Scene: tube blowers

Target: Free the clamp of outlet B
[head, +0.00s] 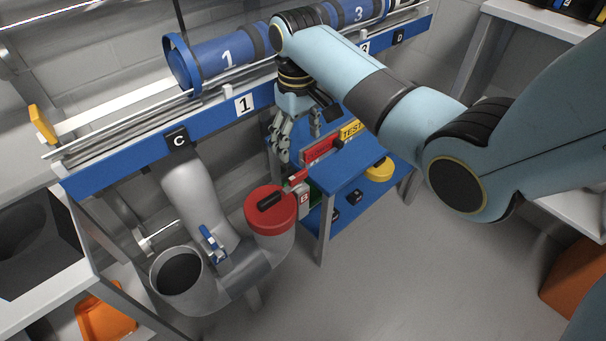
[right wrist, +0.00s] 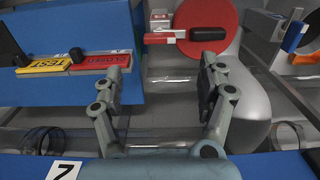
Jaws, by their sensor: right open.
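Outlet B is a grey pipe mouth closed by a round red cap (head: 270,210) with a black handle; the label B (head: 304,198) is beside it. A clamp with a red lever (head: 298,178) is at the cap's edge, partly hidden in the head view. In the right wrist view the red lever (right wrist: 168,38) lies level beside the red cap (right wrist: 222,18). My right gripper (head: 299,145) is open and empty, pointing down behind the cap. In the right wrist view its fingertips (right wrist: 162,65) are spread, apart from the lever. My left gripper is not in view.
A blue stand (head: 345,182) holds a yellow TEST sign (head: 350,130) and a red sign. A blue clamp (head: 212,244) is on the grey pipe beside an open mouth (head: 180,274). Blue tubes lie along the rail above. Open floor is at the front right.

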